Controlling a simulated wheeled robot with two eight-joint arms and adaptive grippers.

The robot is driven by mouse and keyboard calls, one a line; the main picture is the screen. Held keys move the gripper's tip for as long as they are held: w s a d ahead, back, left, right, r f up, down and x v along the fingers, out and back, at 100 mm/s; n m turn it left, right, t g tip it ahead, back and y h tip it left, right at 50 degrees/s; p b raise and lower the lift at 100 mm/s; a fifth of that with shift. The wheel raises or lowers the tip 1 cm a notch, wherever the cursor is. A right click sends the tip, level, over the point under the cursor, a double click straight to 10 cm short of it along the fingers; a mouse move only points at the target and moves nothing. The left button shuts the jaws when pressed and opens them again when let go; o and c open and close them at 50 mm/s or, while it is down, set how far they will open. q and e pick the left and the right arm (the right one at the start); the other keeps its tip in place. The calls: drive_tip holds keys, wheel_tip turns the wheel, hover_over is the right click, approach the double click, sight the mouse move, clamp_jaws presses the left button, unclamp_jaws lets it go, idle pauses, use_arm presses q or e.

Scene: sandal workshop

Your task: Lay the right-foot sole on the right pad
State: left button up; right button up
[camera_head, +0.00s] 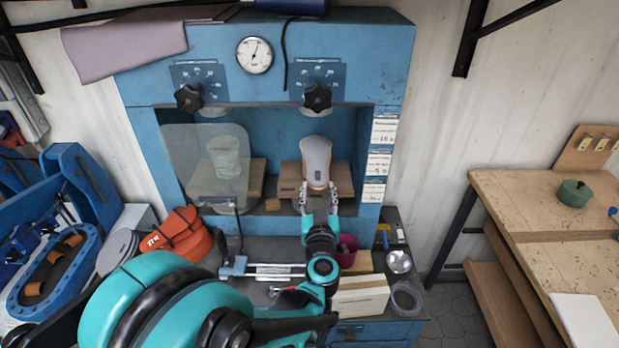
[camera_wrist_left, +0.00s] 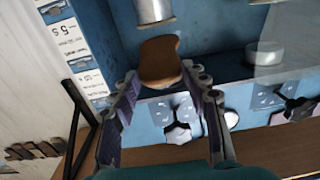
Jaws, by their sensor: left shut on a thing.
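The right-foot sole (camera_head: 317,158), grey on top with a tan edge, stands out in front of the press opening in the head view. My left gripper (camera_head: 319,190) is shut on its near end. In the left wrist view the sole (camera_wrist_left: 160,62) shows brown between the fingertips of my left gripper (camera_wrist_left: 165,85). The right pad (camera_head: 342,180) is a wooden block in the right bay, behind and under the sole. The sole hides its middle, and I cannot tell whether they touch. My right gripper is not in view.
A clear guard (camera_head: 178,150) covers the left bay, where a pale sole shape (camera_head: 224,158) shows above the left pad (camera_head: 258,172). Press knobs (camera_head: 317,96) sit above the bays. A magenta cup (camera_head: 347,250) and a cream box (camera_head: 361,297) stand close to my left arm.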

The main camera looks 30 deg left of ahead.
sight(317, 165)
use_arm(q)
drive_tip(key=shift+w+a, duration=0.25)
drive_tip(key=shift+w+a+r, duration=0.1)
drive_tip(key=shift+w+a, duration=0.15)
drive_tip(key=shift+w, duration=0.3)
drive_tip(key=x, duration=0.9)
drive_tip(key=shift+d+f+b, duration=0.1)
drive_tip(key=shift+f+b, duration=0.2)
drive_tip(key=shift+b, duration=0.1)
drive_tip(key=w+a, duration=0.1)
drive_tip(key=w+f+b, duration=0.1)
drive_tip(key=w, duration=0.1)
drive_tip(key=shift+a, duration=0.4)
drive_tip(key=shift+w+a+f+b, duration=0.25)
drive_tip(key=shift+w+a+b, duration=0.2)
drive_tip(key=shift+w, duration=0.35)
drive_tip(key=shift+f, duration=0.3)
drive_tip(key=o, duration=1.1)
